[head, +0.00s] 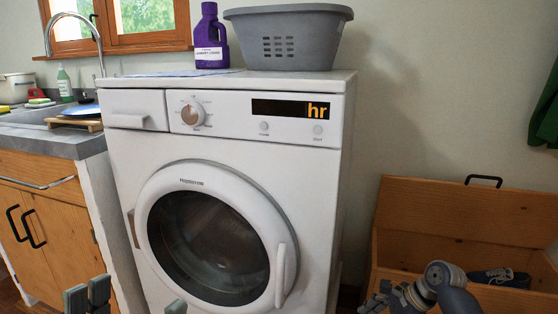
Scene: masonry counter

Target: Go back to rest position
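My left gripper (130,299) shows only as grey fingertips at the bottom edge, in front of the washing machine. Two fingertips stand at the left and one lower tip stands apart to the right, with nothing between them. My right gripper (382,299) is at the bottom right, near the front of the wooden chest. It is small and partly cut off, so its opening is unclear. No object shows in it.
The white washing machine (240,155) has its round door shut. A purple detergent bottle (210,38) and grey basin (290,38) stand on it. An open wooden chest (460,210) holding shoes (500,276) is at the right. A sink counter (50,143) is at the left.

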